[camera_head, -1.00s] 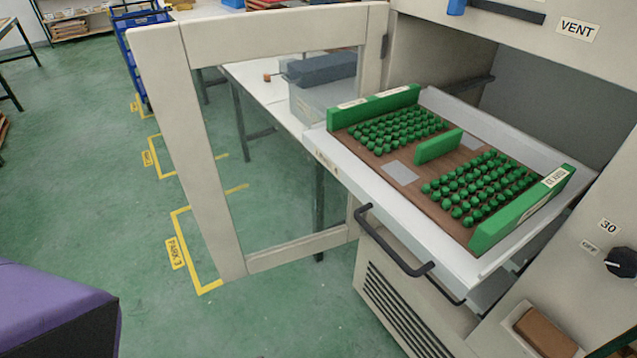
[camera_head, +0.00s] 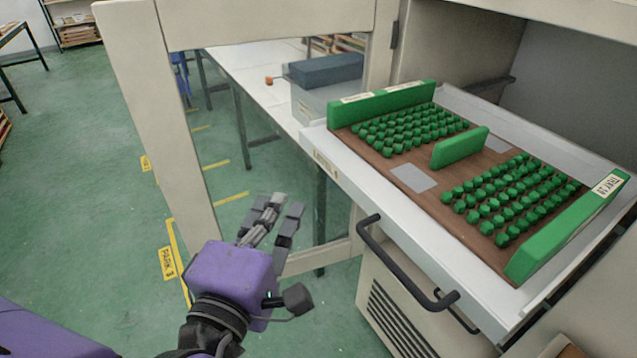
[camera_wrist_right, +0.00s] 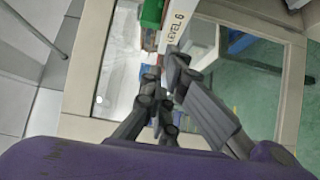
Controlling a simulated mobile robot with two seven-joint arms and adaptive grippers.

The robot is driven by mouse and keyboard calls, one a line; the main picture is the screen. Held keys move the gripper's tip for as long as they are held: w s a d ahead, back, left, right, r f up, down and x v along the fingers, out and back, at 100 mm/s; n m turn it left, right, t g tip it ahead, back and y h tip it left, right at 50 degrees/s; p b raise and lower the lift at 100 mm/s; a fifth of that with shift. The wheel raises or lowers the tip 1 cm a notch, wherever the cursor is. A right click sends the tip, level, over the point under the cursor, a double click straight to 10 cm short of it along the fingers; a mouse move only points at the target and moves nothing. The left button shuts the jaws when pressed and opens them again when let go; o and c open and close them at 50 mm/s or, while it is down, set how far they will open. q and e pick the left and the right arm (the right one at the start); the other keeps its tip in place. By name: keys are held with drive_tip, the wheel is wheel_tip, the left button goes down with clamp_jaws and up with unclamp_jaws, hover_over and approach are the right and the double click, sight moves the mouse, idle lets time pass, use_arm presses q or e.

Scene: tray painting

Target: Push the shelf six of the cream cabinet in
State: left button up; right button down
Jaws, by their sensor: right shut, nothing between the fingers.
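The shelf (camera_head: 405,240) is a white pull-out tray standing far out of the cream cabinet (camera_head: 575,22). A black bar handle (camera_head: 405,265) is on its front. Its front label reads LEVEL 6 in the right wrist view (camera_wrist_right: 178,30). It carries a brown board (camera_head: 440,205) with rows of green knobs and green end blocks. My right gripper (camera_head: 284,207) is shut and empty, left of the shelf's front and apart from the handle in the head view. In the right wrist view its fingers (camera_wrist_right: 163,72) point toward the labelled front edge. My left gripper is not in view.
The cabinet's open door frame (camera_head: 180,130) stands left of the shelf, with my right gripper in front of its lower part. A white table (camera_head: 262,82) with a grey box (camera_head: 325,100) stands behind. Green floor (camera_head: 70,180) lies open at left.

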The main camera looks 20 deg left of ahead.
drive_tip(key=w+d+p, duration=0.1)
drive_tip(key=w, duration=0.8)
drive_tip(key=shift+d+p, duration=0.3)
drive_tip(key=shift+d, duration=0.1)
drive_tip(key=shift+w+f, duration=0.1)
